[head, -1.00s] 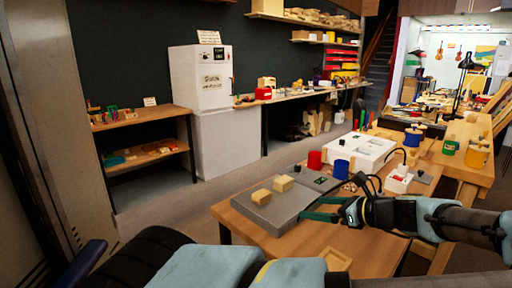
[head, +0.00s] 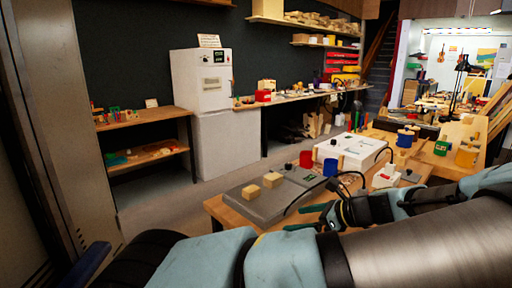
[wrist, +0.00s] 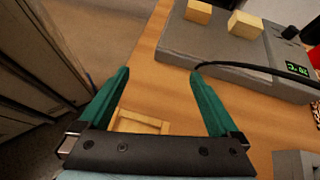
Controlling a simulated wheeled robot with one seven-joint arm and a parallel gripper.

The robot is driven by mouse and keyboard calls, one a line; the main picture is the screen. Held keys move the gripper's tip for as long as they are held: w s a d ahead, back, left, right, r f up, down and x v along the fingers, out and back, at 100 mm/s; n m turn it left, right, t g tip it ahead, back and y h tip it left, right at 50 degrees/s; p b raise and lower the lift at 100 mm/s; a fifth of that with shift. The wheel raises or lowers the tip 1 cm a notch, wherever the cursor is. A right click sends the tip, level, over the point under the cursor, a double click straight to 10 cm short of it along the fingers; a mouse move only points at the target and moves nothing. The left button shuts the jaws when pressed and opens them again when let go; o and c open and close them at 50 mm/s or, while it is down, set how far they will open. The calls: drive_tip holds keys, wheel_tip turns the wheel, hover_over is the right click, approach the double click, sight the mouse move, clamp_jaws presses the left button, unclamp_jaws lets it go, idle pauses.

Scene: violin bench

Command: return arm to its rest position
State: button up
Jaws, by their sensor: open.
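My gripper (wrist: 160,75) is open in the wrist view, its two green fingers apart with nothing held between them. It hangs over the front edge of the wooden bench. In the head view my gripper (head: 305,217) is partly hidden by my own arm and lies just in front of the grey scale-like plate (head: 247,208). Two small wooden blocks, one on the left (head: 251,192) and one on the right (head: 273,180), rest on that plate. They also show at the top of the wrist view (wrist: 198,12).
A black cable (wrist: 250,68) runs from near my right finger past the plate. A shallow wooden tray (wrist: 138,122) lies at the bench edge. A red cup (head: 306,160), a blue cup (head: 331,167) and a white box (head: 352,152) stand behind. Open floor lies left of the bench.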

drive_tip(key=a+f+n+g, duration=0.1)
drive_tip(key=a, duration=0.1)
drive_tip(key=a+f+n+g, duration=0.1)
drive_tip(key=a+n, duration=0.1)
drive_tip(key=s+a+f+n+g, duration=0.1)
drive_tip(key=a+g, duration=0.1)
drive_tip(key=a, duration=0.1)
drive_tip(key=shift+s+f+n+h, duration=0.1)
drive_tip(key=shift+f+n+h, duration=0.05)
drive_tip(key=shift+n+h, duration=0.2)
drive_tip(key=s+a+r+n+h, duration=0.2)
drive_tip(key=a+r+n+h, duration=0.2)
drive_tip(key=n, duration=0.5)
drive_tip(key=s+a+r+n+g+h, duration=0.1)
drive_tip(key=s+a+r+n+h, duration=0.2)
drive_tip(key=n, duration=0.6)
drive_tip(key=a+r+h, duration=0.2)
drive_tip(key=a+r, duration=0.1)
drive_tip(key=a, duration=0.1)
drive_tip(key=shift+a+r+n+g, duration=0.3)
drive_tip(key=shift+r+n, duration=0.05)
drive_tip(key=shift+s, duration=0.1)
